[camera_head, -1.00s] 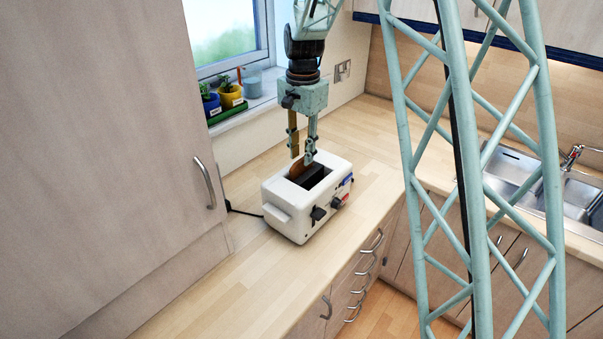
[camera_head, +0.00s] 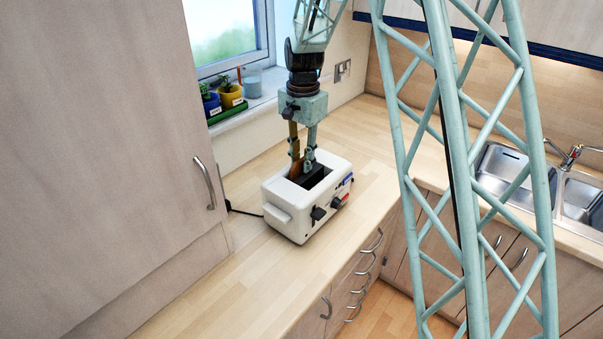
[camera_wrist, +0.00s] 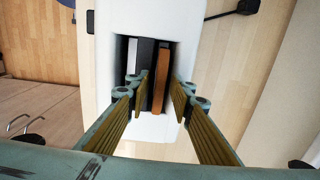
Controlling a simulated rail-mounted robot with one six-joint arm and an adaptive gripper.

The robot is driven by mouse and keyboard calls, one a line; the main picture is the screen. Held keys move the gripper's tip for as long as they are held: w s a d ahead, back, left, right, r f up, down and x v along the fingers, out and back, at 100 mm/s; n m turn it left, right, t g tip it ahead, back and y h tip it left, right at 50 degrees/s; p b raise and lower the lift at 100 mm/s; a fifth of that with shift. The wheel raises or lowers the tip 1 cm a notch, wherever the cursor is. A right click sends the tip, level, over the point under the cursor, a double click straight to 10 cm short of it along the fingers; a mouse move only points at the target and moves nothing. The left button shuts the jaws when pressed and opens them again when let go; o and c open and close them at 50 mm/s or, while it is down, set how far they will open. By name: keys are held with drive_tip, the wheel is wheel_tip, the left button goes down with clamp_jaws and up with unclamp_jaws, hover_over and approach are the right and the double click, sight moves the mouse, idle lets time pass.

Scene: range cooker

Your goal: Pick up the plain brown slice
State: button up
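The plain brown slice (camera_wrist: 161,75) stands on edge in the opening of a white toaster (camera_head: 285,215). In the wrist view the toaster (camera_wrist: 104,60) lies straight below me, and the slice's top edge shows between my fingertips. My gripper (camera_head: 302,172) points down, with its fingertips at the toaster's opening. In the wrist view my gripper (camera_wrist: 160,92) is open, one finger on each side of the slice. The right finger is close to the slice and a gap shows on the left. In the head view my fingers mostly hide the slice.
The toaster stands on a wooden counter (camera_head: 225,290), clear in front and behind. Its black cord (camera_head: 243,211) runs left to the wall. A tall cabinet (camera_head: 110,150) is at left. Potted plants (camera_head: 230,97) stand on the window sill. A sink (camera_head: 505,165) is at right.

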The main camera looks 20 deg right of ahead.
clamp_jaws()
drive_tip(key=shift+r, duration=5)
